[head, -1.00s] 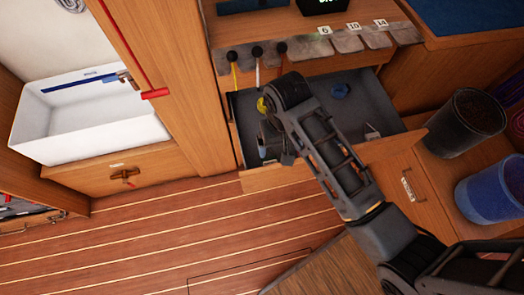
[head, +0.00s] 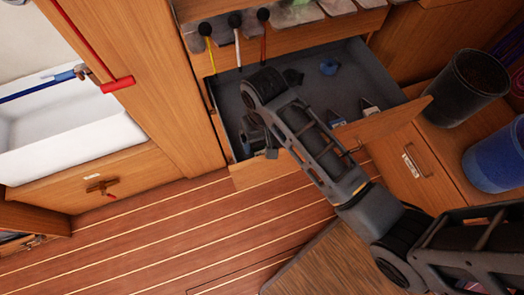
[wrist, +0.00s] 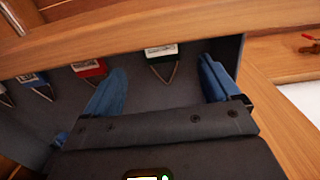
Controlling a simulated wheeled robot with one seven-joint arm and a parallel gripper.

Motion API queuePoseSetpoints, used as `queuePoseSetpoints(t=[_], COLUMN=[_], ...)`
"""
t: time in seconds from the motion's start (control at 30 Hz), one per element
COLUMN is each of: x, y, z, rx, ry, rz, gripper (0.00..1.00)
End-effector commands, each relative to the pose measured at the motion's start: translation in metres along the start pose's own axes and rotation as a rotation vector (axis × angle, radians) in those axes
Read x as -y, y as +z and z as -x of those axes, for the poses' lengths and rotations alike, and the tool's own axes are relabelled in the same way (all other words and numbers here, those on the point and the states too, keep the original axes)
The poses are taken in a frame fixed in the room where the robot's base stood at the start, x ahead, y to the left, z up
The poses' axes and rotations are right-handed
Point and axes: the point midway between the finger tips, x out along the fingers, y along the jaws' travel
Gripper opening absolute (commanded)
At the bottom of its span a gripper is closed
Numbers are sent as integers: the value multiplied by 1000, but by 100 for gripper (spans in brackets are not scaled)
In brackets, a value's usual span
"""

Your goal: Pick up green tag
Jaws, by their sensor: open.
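The green tag (wrist: 162,52) appears in the wrist view as a small white-faced label with a dark green edge and a pointed cord loop below. It lies in the open grey-lined drawer (head: 352,52), near the drawer's wooden edge. My gripper (wrist: 162,68) is open, its two blue fingers spread to the left and right of the tag. The tag is between the fingers in the picture, and nothing is seen gripped. In the head view my gripper (head: 255,138) is down in the left part of the drawer, and my arm hides the green tag there.
A red tag (wrist: 90,67) and a blue tag (wrist: 32,80) lie left of the green one. Pull cords (head: 236,40) hang above the drawer. A black bin (head: 468,88) and a blue bin (head: 497,155) stand at right.

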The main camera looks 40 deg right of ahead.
Motion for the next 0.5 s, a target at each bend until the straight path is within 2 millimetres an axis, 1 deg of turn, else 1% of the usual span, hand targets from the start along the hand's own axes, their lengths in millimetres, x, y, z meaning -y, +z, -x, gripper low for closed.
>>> queuePoseSetpoints(t=[0.03, 0.27, 0.4, 0.5], x=[0, 1, 2, 2], y=[1, 2, 3, 3], z=[-7, -30, -52, -63], rx=[2, 2, 3, 2], ry=[1, 1, 1, 1], rz=[0, 1, 1, 0], gripper=[89, 89, 89, 89])
